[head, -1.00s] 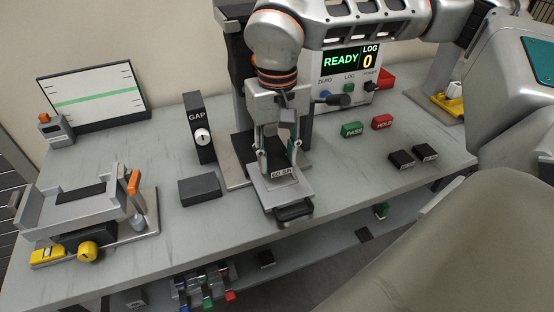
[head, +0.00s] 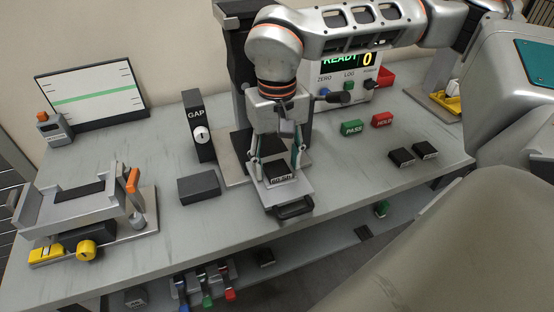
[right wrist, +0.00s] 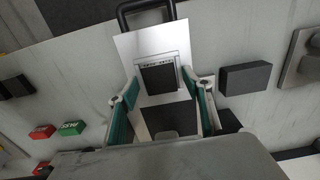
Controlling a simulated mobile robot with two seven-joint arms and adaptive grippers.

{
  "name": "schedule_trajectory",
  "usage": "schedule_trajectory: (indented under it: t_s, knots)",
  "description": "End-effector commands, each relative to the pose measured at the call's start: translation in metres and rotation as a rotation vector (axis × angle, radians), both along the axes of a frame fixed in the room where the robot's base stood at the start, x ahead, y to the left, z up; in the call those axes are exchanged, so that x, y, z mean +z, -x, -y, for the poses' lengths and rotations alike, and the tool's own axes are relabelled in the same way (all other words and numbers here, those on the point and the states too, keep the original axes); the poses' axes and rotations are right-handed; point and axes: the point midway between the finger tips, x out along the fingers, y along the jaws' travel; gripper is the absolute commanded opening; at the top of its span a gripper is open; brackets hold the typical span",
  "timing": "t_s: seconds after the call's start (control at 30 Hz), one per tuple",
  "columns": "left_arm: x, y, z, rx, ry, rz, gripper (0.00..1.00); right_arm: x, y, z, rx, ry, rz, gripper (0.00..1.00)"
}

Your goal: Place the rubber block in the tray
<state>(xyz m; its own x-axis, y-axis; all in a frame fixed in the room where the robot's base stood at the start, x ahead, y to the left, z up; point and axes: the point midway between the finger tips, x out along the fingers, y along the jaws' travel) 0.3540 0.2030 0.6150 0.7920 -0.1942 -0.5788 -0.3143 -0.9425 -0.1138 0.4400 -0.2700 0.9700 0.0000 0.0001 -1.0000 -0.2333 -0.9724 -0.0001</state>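The rubber block (head: 279,170) is a dark block with a "60 SH" label on its front edge. It sits in the pale sliding tray (head: 297,192), which has a black handle at its front. My right gripper (head: 280,168) points down over the tray, one finger on each side of the block. In the right wrist view the dark block (right wrist: 158,78) lies in the tray (right wrist: 128,45). The open fingers (right wrist: 160,86) stand beside it with small gaps. My left gripper is not in view.
A GAP post (head: 197,125) and a dark grey block (head: 199,188) stand left of the tray. Green PASS (head: 352,128) and red HOLD (head: 382,120) blocks and two black blocks (head: 413,155) lie right. A clamp fixture (head: 75,205) is at far left. The READY panel (head: 345,75) stands behind.

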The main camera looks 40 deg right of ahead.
Motion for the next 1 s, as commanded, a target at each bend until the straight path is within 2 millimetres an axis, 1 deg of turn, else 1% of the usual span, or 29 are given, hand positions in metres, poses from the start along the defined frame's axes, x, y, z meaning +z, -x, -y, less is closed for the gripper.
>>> schedule_trajectory:
  t_s: [0.3, 0.37, 0.47, 0.57, 0.8, 0.9, 1.0]
  knots:
    - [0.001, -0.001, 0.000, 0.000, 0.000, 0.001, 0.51, 0.001, 0.000, 0.000, 0.000, 0.000, 0.001, 0.51]
    - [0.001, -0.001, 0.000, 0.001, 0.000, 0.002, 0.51, 0.004, 0.000, 0.000, 0.000, -0.001, 0.002, 0.51]
    - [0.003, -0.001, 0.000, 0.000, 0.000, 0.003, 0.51, 0.014, -0.001, 0.000, -0.001, 0.000, 0.003, 0.51]
    - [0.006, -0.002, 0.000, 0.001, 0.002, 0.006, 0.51, 0.031, -0.001, 0.000, -0.001, -0.001, 0.006, 0.51]
    - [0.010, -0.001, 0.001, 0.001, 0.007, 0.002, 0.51, 0.084, -0.001, 0.000, -0.001, -0.002, 0.006, 0.51]
    - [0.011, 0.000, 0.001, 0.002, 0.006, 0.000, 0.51, 0.103, -0.001, 0.000, -0.001, -0.001, 0.005, 0.51]
    - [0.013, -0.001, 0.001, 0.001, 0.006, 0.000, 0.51, 0.117, -0.001, 0.000, -0.001, 0.000, 0.003, 0.51]
